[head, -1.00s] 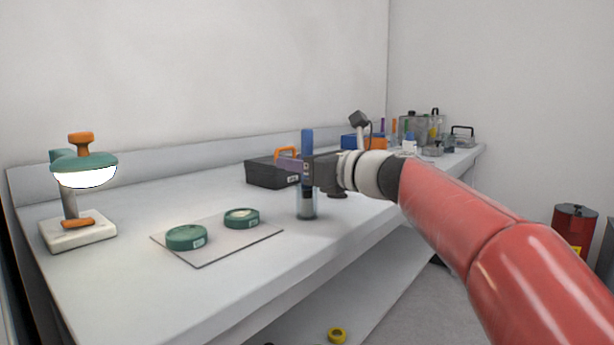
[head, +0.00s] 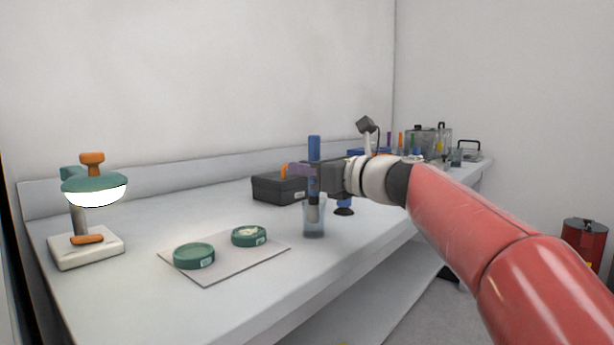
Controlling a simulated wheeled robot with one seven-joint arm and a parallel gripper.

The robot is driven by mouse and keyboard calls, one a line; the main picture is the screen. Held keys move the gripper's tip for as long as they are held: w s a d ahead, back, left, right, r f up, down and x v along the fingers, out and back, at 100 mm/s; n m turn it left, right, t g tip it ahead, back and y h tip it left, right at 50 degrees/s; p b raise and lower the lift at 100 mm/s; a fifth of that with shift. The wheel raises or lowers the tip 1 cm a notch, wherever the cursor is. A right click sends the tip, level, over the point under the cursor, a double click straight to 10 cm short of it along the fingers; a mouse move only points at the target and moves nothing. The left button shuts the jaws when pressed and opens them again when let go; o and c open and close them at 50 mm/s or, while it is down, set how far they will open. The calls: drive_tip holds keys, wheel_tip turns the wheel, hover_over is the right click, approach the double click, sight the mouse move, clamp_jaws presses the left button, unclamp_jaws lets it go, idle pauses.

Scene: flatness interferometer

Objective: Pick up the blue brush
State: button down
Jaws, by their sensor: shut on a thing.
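The blue brush (head: 314,149) stands upright, its blue handle rising above my gripper (head: 313,179). My gripper reaches in from the right and is shut on the brush's handle. The brush's pale lower end (head: 313,213) shows below the fingers, overlapping the upper part of a clear glass (head: 314,230) on the bench. It seems to be still partly inside the glass. The fingers hide the middle of the brush.
Two green round dishes (head: 194,257) lie on a grey mat (head: 213,279) at left, near a green-topped lamp (head: 95,184). A black box (head: 278,188) stands behind the glass. A dark-based stand (head: 344,211) is close on the right. Several bottles crowd the bench's far end.

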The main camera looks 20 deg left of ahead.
wheel_tip(320, 180, up, 18)
drive_tip(key=p, duration=0.8)
drive_tip(key=shift+f, duration=0.15)
